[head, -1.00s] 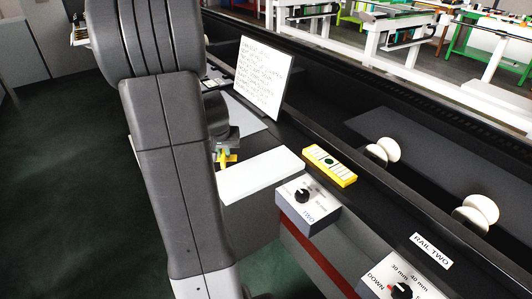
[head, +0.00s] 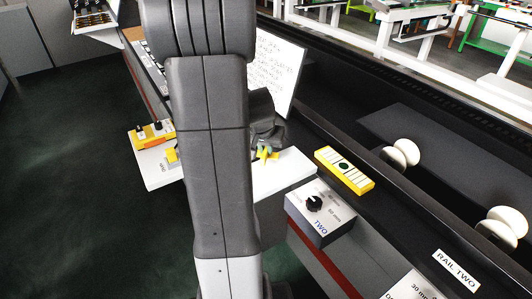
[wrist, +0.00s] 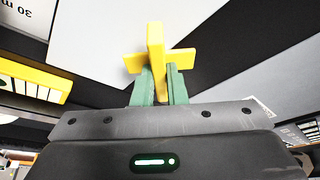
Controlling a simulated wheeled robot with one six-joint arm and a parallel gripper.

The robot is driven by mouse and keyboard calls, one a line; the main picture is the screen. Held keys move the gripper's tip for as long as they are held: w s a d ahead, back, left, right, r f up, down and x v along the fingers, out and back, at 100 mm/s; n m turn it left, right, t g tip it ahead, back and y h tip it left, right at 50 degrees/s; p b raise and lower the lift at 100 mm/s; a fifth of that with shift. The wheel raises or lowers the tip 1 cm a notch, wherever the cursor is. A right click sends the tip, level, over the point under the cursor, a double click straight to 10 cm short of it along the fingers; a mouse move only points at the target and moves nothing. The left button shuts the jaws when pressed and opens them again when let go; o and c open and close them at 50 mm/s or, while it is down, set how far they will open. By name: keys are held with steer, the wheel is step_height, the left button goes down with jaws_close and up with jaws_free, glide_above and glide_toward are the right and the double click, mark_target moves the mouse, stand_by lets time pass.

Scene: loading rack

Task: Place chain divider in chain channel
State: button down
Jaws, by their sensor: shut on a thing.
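The yellow cross-shaped chain divider (wrist: 155,48) is held between the green fingertips of my gripper (wrist: 161,84), with its arms sticking out to both sides. In the head view the divider (head: 268,153) and my gripper (head: 260,150) are just above or at a white panel (head: 285,176); the gap is unclear. My arm hides much of that area. A long dark trough (head: 345,125) with cream rollers runs along the right; I cannot tell whether it is the chain channel.
A yellow-edged block (head: 344,170) lies right of the white panel. A box with a dial marked TWO (head: 320,212) stands in front. A white written board (head: 276,72) stands behind my gripper. Yellow and white parts (head: 152,134) sit on a white ledge at left.

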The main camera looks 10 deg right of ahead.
steer(key=shift+f, duration=0.9)
steer(key=shift+f, duration=0.25)
steer(key=c, duration=1.5)
jaws_free()
steer(key=shift+o, duration=0.2)
steer(key=shift+r, duration=0.1)
